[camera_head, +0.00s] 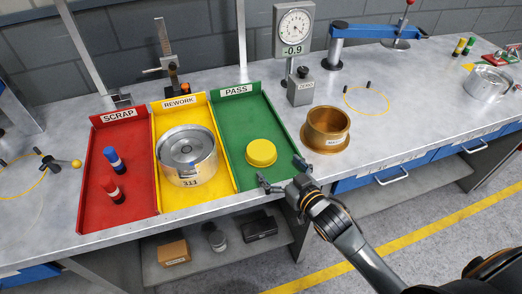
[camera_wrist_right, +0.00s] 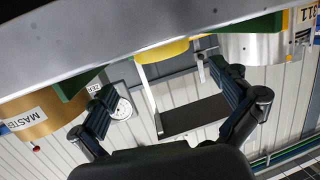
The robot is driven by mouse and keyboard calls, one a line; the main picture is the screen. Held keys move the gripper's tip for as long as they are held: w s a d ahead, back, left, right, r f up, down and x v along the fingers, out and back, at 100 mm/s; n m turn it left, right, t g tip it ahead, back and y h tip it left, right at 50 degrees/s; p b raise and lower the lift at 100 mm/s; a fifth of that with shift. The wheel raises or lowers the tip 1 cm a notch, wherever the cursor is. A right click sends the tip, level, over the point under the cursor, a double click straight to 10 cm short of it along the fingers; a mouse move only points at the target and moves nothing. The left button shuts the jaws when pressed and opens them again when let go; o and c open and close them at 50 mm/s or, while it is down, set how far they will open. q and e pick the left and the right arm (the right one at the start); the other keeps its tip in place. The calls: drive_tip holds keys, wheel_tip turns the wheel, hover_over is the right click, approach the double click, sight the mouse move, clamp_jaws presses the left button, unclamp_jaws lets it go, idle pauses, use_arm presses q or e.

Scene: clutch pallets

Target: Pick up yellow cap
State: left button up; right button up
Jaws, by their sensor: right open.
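The yellow cap (camera_head: 261,153) sits in the green PASS tray (camera_head: 229,111), towards its front. My right gripper (camera_head: 281,174) is at the front edge of that tray, just in front of the cap. Its two fingers are spread wide with nothing between them. In the right wrist view the picture is upside down; the yellow cap (camera_wrist_right: 164,50) shows partly beyond the open right gripper (camera_wrist_right: 168,86), its rest hidden by the table edge. My left gripper is not in view.
The yellow REWORK tray (camera_head: 202,101) holds a metal cylinder (camera_head: 187,153). The red SCRAP tray (camera_head: 119,135) holds a blue-topped and a red-topped piece. A brass ring (camera_head: 326,129) stands right of the green tray. A dial gauge (camera_head: 294,30) stands behind.

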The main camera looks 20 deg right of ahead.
sight(269, 159)
drive_tip(key=shift+f+p+x, duration=0.15)
drive_tip(key=shift+p+x, duration=0.25)
drive_tip(key=shift+x, duration=1.4)
drive_tip(key=shift+f+p+x, duration=0.2)
drive_tip(key=shift+p+x, duration=0.15)
drive_tip(key=shift+x, duration=1.4)
drive_tip(key=shift+s+a, duration=0.15)
drive_tip(key=c, duration=1)
drive_tip(key=shift+r, duration=0.15)
